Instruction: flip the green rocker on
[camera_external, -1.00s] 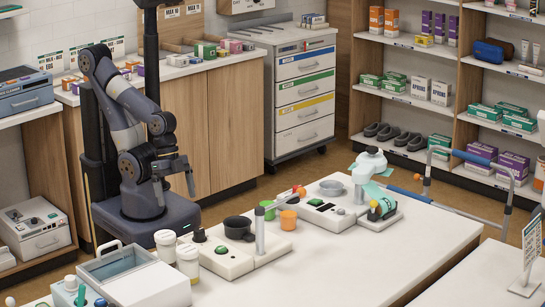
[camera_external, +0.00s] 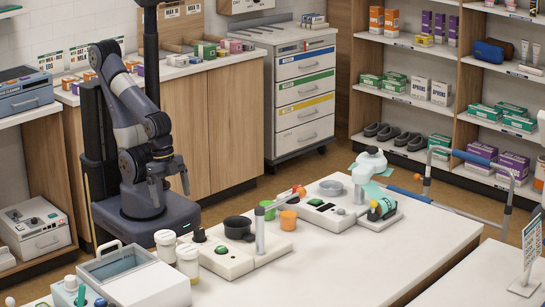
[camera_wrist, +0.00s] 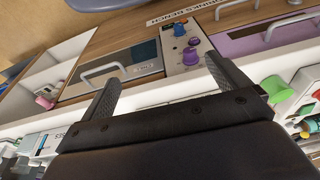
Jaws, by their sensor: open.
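Two white control units stand on the long white counter in the external view. The nearer unit (camera_external: 232,265) carries a small green control (camera_external: 221,250); the farther unit (camera_external: 322,217) carries another green control (camera_external: 315,202). Both are too small to tell which is a rocker, or its position. My gripper (camera_external: 171,184) hangs beyond the counter's far left edge, apart from both units, with its fingers spread and empty. In the wrist view my gripper (camera_wrist: 163,73) is open with nothing between its fingers.
The nearer unit bears a black bowl (camera_external: 238,226) and a grey post (camera_external: 260,232). Orange (camera_external: 288,220) and green cups sit between the units. The counter's front right is clear.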

